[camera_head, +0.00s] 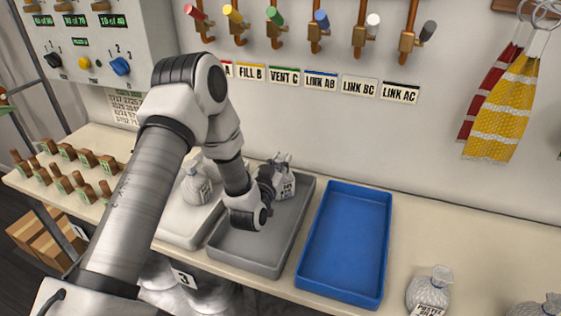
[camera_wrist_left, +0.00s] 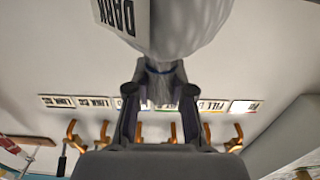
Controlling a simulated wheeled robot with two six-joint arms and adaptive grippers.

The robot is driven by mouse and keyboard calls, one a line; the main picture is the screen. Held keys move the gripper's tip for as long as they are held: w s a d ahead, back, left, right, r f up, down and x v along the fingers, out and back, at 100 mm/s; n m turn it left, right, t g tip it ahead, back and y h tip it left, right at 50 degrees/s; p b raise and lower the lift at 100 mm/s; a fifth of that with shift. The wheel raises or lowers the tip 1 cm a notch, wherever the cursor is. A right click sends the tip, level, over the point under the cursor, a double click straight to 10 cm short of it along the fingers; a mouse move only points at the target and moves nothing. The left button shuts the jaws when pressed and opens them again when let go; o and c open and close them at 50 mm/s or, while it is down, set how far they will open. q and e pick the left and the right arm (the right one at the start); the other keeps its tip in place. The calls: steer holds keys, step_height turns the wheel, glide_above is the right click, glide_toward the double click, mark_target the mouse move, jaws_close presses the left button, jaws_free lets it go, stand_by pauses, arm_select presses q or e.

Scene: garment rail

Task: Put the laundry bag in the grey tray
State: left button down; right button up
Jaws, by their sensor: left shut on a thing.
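A pale grey laundry bag (camera_head: 286,186) with a dark-lettered label is at the far end of the grey tray (camera_head: 282,228). My left gripper (camera_head: 274,172) is shut on its neck. In the left wrist view, the bag (camera_wrist_left: 185,28) fills the top middle, with a label reading "DARK". Its gathered neck with a dark tie lies between the fingers of my left gripper (camera_wrist_left: 160,90). Whether the bag touches the tray floor or hangs just above it, I cannot tell. My arm hides part of the tray. My right gripper is not in view.
A blue tray (camera_head: 386,245) stands empty to the right. A white tray (camera_head: 178,228) on the left holds another bag (camera_head: 195,187). More tied bags (camera_head: 429,290) stand at the right front. Wall valves (camera_head: 320,30) and a hanging yellow cloth (camera_head: 503,110) are behind.

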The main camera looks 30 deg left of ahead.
arm_select(q)
steer(key=shift+f, duration=0.15)
steer(key=c, duration=1)
jaws_free()
steer(key=shift+r, duration=0.3)
steer(key=shift+b+v, duration=1.05)
steer(key=shift+v, duration=4.95)
steer(key=shift+f, duration=0.2)
